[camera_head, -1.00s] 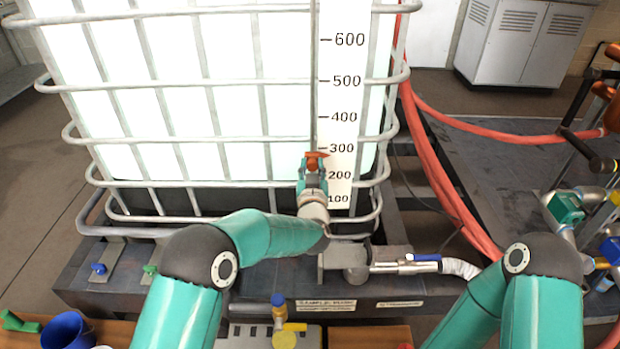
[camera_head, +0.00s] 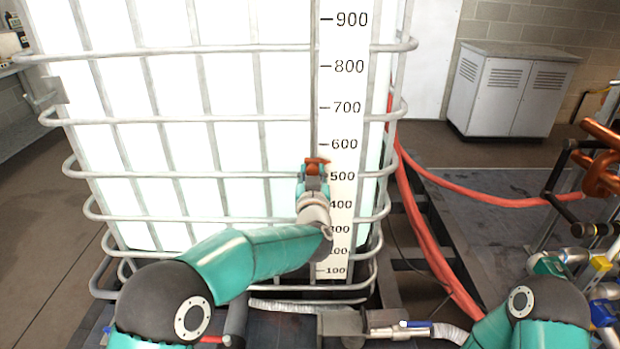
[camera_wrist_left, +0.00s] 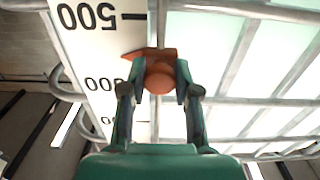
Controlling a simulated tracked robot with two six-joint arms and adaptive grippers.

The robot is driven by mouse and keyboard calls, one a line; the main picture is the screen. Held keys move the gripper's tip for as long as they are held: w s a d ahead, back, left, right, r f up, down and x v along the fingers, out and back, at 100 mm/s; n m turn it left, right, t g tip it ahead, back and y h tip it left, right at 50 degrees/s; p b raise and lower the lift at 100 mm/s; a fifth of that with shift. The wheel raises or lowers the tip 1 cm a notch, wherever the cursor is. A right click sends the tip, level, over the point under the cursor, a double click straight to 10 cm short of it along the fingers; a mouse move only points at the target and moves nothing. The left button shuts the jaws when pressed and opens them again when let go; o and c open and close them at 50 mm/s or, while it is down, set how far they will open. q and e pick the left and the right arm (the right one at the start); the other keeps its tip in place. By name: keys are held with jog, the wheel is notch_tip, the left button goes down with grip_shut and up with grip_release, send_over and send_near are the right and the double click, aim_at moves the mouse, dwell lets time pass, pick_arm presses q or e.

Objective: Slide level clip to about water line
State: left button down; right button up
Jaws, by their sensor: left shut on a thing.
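The level clip (camera_head: 316,161) is a small orange-red piece on a vertical rail (camera_head: 314,90) beside the tank's white scale (camera_head: 341,125). My left gripper (camera_head: 315,172) is shut on the clip, with its pointer side a little above the 500 mark. In the left wrist view, which is upside down, the clip (camera_wrist_left: 160,78) is between the two fingers of the gripper (camera_wrist_left: 160,92), between the 500 and 600 marks. The tank (camera_head: 190,185) glows almost evenly white, and I cannot make out a water line. My right arm (camera_head: 540,305) shows at lower right; its gripper is out of view.
Grey cage bars (camera_head: 240,117) cross in front of the tank. A red hose (camera_head: 425,225) runs on the right, with pipes and valves (camera_head: 585,255) beyond it. A grey cabinet (camera_head: 510,90) stands at the back. The scale above the clip is clear apart from the bars.

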pick_arm(q)
jog(key=shift+r, duration=0.1)
jog(key=c, duration=0.8)
grip_release()
jog(key=shift+s, duration=0.1)
jog(key=shift+s, duration=0.3)
jog(key=s, duration=1.1)
